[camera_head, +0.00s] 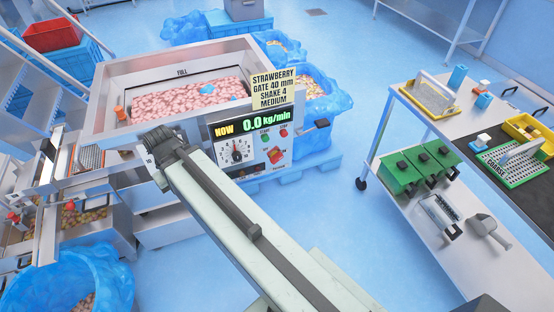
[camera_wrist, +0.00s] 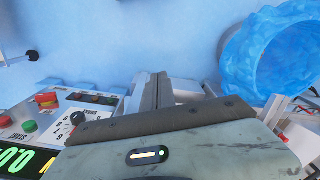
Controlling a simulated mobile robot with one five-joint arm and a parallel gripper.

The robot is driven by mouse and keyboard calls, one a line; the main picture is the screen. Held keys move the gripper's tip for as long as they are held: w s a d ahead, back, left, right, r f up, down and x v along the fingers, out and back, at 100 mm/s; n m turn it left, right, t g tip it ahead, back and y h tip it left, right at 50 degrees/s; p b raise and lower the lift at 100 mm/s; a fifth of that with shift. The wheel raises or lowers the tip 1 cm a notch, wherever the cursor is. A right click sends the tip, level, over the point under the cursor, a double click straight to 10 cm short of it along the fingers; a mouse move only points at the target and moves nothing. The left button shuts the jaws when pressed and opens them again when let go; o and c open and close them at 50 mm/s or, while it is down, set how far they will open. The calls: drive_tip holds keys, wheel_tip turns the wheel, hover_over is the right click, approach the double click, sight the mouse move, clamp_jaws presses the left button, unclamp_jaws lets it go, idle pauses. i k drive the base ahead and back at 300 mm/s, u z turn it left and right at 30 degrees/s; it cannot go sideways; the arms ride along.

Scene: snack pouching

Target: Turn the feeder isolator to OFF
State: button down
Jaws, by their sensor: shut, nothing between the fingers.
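The feeder panel (camera_head: 245,145) is on the right front of the strawberry hopper. The feeder isolator, a red handle on an orange-yellow plate (camera_head: 275,153), is at its lower right. It also shows at the left of the wrist view (camera_wrist: 47,99). Its ON/OFF marks are too small to read. My gripper (camera_wrist: 154,90) is shut and empty, pointing past the panel's dial side, apart from the isolator. In the head view my wrist is left of the panel, and my arm hides the panel's lower left corner.
A green button (camera_head: 266,138), a red button (camera_head: 283,132) and a dial (camera_head: 237,151) sit close to the isolator. A yellow sign (camera_head: 273,91) stands above the panel. A blue-lined bin (camera_wrist: 265,50) is at the right of the wrist view. A tool trolley (camera_head: 410,100) stands right; floor between is clear.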

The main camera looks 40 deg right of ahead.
sight(275, 157)
drive_tip(key=z, duration=0.55)
drive_tip(key=k, duration=1.2)
drive_tip(key=u, duration=0.6)
drive_tip(key=i, duration=1)
drive_tip(key=z, duration=0.05)
